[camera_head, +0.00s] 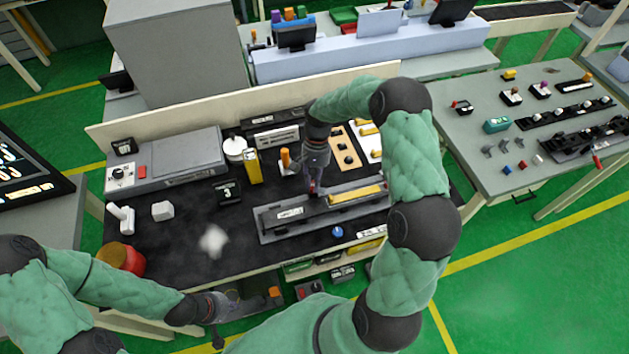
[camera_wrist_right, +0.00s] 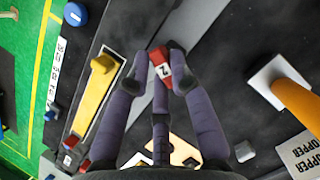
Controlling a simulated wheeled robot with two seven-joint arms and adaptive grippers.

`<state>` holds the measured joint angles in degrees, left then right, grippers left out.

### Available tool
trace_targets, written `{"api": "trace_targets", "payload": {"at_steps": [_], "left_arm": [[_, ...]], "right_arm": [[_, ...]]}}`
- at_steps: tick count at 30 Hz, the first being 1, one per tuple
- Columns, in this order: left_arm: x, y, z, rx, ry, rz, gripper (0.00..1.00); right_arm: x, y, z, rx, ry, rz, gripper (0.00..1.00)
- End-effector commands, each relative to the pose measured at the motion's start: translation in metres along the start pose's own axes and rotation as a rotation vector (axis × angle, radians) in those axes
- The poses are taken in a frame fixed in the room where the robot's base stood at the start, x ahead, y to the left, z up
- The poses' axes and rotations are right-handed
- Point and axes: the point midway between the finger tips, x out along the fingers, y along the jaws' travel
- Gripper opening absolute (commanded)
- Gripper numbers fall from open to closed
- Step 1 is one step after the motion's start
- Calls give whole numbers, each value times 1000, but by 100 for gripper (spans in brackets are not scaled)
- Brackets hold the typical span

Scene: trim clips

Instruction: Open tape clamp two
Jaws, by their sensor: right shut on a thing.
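Tape clamp two is a small red block with a white label (camera_wrist_right: 161,68), marked with what looks like a 2, in the right wrist view. My right gripper (camera_head: 314,187) reaches down to the long trim fixture (camera_head: 270,238) on the black bench mat. In the wrist view its fingers are shut on the red clamp, one finger on each side, hiding part of it. A yellow strip (camera_head: 356,194) lies along the fixture's right part. My left gripper (camera_head: 228,305) hangs low by the bench's front edge, away from the fixture; its fingers are too small to read.
An orange-topped post (camera_head: 285,158) and a yellow block (camera_head: 252,166) stand behind the fixture. A blue knob (camera_head: 338,232) sits in front of it. A red-orange round container (camera_head: 120,258) stands at the bench's left front.

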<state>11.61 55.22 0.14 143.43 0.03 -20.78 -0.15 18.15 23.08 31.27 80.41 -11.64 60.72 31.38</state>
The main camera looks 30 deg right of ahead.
Motion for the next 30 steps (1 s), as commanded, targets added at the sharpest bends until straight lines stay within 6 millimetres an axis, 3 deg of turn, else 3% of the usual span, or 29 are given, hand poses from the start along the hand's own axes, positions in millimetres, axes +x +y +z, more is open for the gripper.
{"api": "trace_targets", "payload": {"at_steps": [12,28,29,30], "left_arm": [[-2,1,0,0,0,0,0],[-2,1,0,0,0,0,0],[-2,1,0,0,0,0,0],[-2,1,0,0,0,0,0]], "right_arm": [[-1,-2,-2,-170,4,69,0],[-1,-2,-2,-192,4,79,0],[-1,-2,-2,-192,4,79,25],[-1,-2,-2,-192,4,78,36]]}}
